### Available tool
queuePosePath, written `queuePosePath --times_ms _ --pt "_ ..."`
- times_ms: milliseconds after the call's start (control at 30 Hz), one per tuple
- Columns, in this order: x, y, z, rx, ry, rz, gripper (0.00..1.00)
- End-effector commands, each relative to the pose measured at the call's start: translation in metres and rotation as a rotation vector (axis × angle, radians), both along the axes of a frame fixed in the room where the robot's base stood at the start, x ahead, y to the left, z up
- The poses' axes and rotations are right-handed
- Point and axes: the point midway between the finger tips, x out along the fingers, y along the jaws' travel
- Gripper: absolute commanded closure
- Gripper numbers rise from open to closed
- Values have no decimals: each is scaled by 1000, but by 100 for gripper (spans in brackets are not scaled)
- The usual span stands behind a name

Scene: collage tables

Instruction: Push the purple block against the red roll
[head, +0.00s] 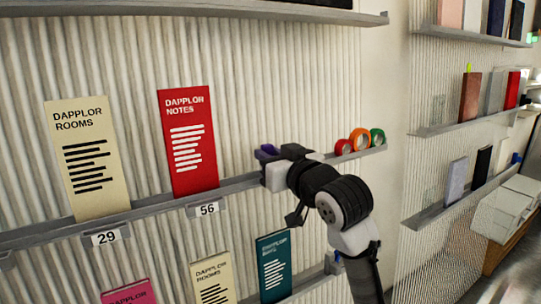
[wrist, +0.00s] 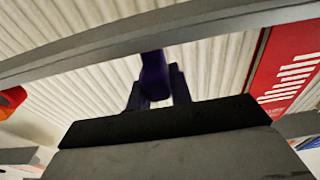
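The purple block (head: 266,152) is at the upper shelf, right of the red book, partly hidden behind my gripper. In the wrist view the purple block (wrist: 155,72) stands between the two dark fingers of my gripper (wrist: 157,88), with no clear gap on either side, so the gripper looks shut on it. In the head view my gripper (head: 284,153) is at the shelf's front edge. The red roll (head: 343,147) lies on the same shelf to the right of the block, apart from it. A red-orange roll (wrist: 10,101) shows at the left edge of the wrist view.
The red book (head: 187,142) and cream book (head: 84,158) lean on the shelf to the left. A teal book (head: 273,267) stands below.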

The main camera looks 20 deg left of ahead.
Motion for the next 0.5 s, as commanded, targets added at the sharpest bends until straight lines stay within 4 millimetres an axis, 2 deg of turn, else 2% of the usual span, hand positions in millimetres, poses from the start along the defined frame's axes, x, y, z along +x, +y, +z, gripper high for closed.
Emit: queuePosePath --times_ms 33,133,167,367,500 --pt "0 0 0 0 0 0 86" --pt "0 0 0 0 0 0 99" --pt "0 0 0 0 0 0 100" --pt "0 0 0 0 0 0 100" --pt "13 -9 0 0 3 -3 100"
